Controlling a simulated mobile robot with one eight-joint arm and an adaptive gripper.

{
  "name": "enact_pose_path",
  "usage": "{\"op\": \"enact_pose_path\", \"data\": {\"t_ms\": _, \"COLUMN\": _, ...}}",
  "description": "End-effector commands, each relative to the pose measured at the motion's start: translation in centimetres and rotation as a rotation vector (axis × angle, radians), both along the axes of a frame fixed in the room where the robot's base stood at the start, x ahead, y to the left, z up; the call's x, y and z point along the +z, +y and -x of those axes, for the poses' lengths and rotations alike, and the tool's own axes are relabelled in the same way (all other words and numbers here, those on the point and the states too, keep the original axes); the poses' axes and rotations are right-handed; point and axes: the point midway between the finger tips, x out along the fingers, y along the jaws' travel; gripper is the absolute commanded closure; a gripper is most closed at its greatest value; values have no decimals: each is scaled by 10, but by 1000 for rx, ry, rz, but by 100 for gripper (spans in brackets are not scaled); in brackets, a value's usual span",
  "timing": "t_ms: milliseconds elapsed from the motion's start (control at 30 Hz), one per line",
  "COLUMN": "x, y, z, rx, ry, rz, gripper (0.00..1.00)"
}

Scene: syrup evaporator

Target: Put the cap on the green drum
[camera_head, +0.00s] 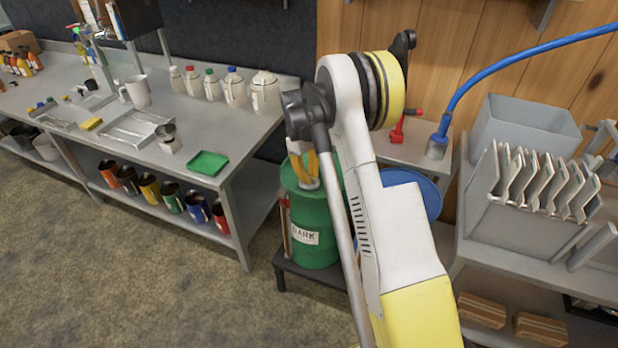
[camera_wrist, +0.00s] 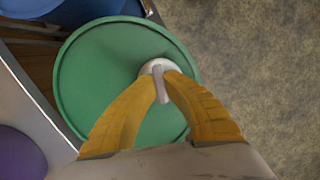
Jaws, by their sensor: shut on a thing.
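The green drum (camera_head: 318,222) stands upright with a label reading "DARK" in the head view. My gripper (camera_head: 307,182) points down over its top, with its upper parts hidden by my arm. In the wrist view, the drum's round green lid (camera_wrist: 105,70) fills the middle. My gripper's yellow fingers (camera_wrist: 161,80) are shut on the pale upright tab of a round white cap (camera_wrist: 150,66). The cap lies over the lid, near its right edge. The fingers hide part of it. I cannot tell whether the cap touches the drum or sits over its opening.
The drum stands on a low dark stand (camera_head: 322,274). A blue drum (camera_head: 425,190) is behind my arm to the right. A steel bench (camera_head: 240,130) with jugs and a green tray (camera_head: 208,163) is on the left. A rack of plates (camera_head: 530,225) is on the right. The floor in front is clear.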

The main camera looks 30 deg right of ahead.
Motion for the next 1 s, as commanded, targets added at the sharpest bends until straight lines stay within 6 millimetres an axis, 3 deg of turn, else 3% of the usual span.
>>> {"op": "enact_pose_path", "data": {"t_ms": 133, "x": -1, "y": 0, "z": 0, "rx": -113, "ry": 0, "rz": 1, "gripper": 100}}
{"op": "enact_pose_path", "data": {"t_ms": 533, "x": -1, "y": 0, "z": 0, "rx": -178, "ry": -1, "rz": 0, "gripper": 100}}
{"op": "enact_pose_path", "data": {"t_ms": 800, "x": -1, "y": -1, "z": 0, "rx": -453, "ry": 0, "rz": 0, "gripper": 100}}
{"op": "enact_pose_path", "data": {"t_ms": 1000, "x": -1, "y": 0, "z": 0, "rx": -458, "ry": 0, "rz": 0, "gripper": 100}}
